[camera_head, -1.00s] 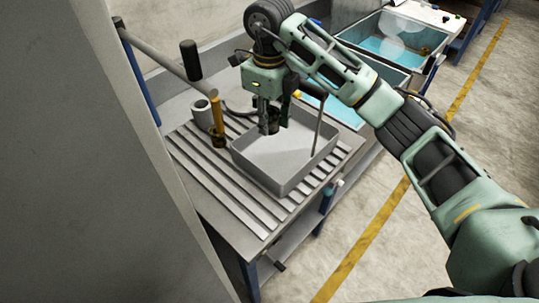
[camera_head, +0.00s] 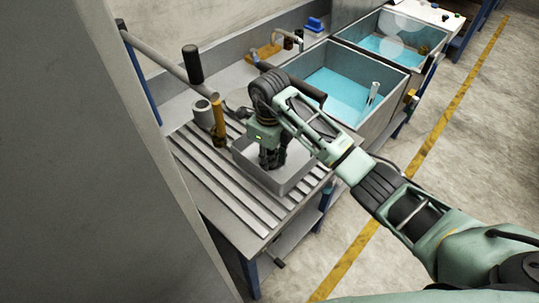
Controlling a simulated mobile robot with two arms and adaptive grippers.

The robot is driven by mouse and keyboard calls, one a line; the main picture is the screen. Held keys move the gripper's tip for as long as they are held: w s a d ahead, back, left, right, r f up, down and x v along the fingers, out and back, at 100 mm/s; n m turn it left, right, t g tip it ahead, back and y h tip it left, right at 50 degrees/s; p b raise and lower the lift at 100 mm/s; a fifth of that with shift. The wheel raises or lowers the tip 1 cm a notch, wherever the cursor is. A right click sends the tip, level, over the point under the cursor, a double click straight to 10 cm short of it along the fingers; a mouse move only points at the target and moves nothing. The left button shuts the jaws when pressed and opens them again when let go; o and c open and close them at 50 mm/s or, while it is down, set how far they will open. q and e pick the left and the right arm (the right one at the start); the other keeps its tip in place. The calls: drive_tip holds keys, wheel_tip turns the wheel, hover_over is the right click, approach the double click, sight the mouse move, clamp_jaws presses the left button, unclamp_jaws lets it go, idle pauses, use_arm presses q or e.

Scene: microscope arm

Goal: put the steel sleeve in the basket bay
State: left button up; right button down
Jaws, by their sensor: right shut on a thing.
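My right gripper (camera_head: 271,160) points down inside the grey open box (camera_head: 255,174), which stands on the ribbed worktop. It is shut on a small dark thing low between its fingers. The fingers and the shade hide most of that thing, so I cannot tell whether it is the steel sleeve. A grey hollow cylinder (camera_head: 203,112) stands upright on the worktop at the back left, apart from the gripper. No separate marked bay can be made out inside the box. My left gripper is not in view.
A yellow-brown post (camera_head: 218,118) with a black-knobbed bar stands left of the box. Two tanks of blue liquid (camera_head: 335,88) lie behind and to the right; the nearer holds a pale leaning cylinder (camera_head: 373,92). A large grey panel (camera_head: 90,180) blocks the left side.

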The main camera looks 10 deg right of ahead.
sight(270, 153)
drive_tip(key=c, duration=1.4)
unclamp_jaws()
drive_tip(key=shift+f, duration=0.1)
drive_tip(key=shift+o, duration=0.2)
drive_tip(key=shift+r, duration=0.25)
drive_tip(key=shift+r+b, duration=0.35)
wheel_tip(270, 153, up, 10)
drive_tip(key=shift+f+b, duration=0.15)
drive_tip(key=shift+b, duration=0.7)
drive_tip(key=shift+r, duration=0.7)
drive_tip(key=shift+s+f, duration=0.1)
